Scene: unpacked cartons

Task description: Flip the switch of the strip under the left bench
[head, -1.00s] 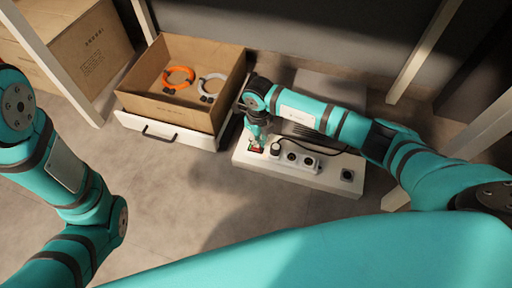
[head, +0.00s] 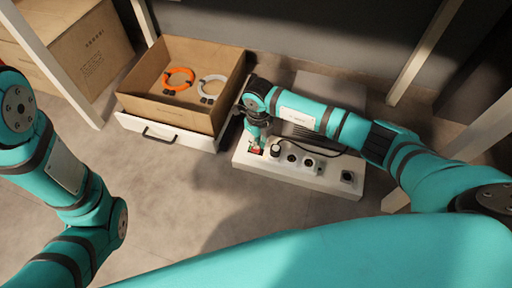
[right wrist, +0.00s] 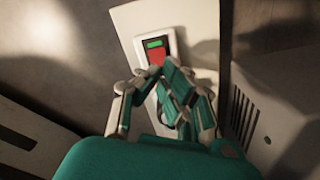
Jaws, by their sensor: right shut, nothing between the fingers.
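In the right wrist view, the switch (right wrist: 156,50) has a red rocker and a green patch in a dark recess with a pale frame. My right gripper (right wrist: 165,66) is shut and empty, its fingertips at the lower edge of the red rocker. I cannot tell whether they press on it. My left arm shows at the left, but its gripper is out of view.
A grey box with slots (right wrist: 262,110) is close beside the strip. Bench legs (head: 428,50) stand around; the floor in front is clear.

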